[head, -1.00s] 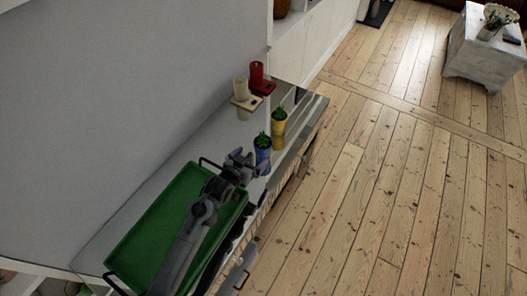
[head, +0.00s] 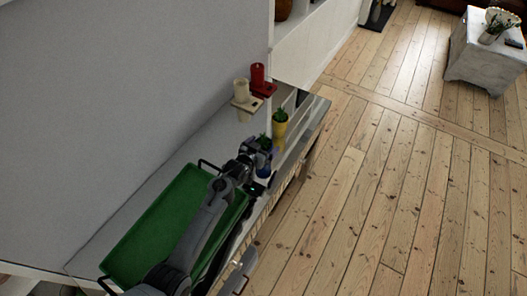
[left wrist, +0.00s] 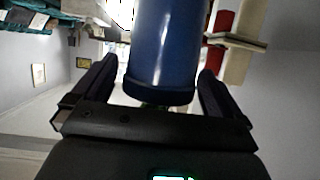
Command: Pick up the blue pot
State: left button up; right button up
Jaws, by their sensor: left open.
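The blue pot (head: 264,168) stands on the narrow cabinet top, with a green plant in it, and is partly hidden behind my left gripper (head: 260,170) in the head view. In the left wrist view the blue pot (left wrist: 163,50) fills the upper middle, its dark-edged end towards the camera. The fingers of my left gripper (left wrist: 158,72) are spread on either side of it, with gaps showing. My right gripper is not in view.
A yellow pot (head: 279,130) with a plant stands just beyond the blue one. A cream candle (head: 241,90) and a red candle (head: 258,75) are on holders further back. A green tray (head: 150,232) lies under my left arm. Open floor is on the right.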

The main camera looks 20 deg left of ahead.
pick_arm(q)
jog(key=shift+w+f, duration=0.15)
jog(key=shift+w, duration=0.05)
jog(key=c, duration=1.2)
jog(key=shift+c, duration=0.4)
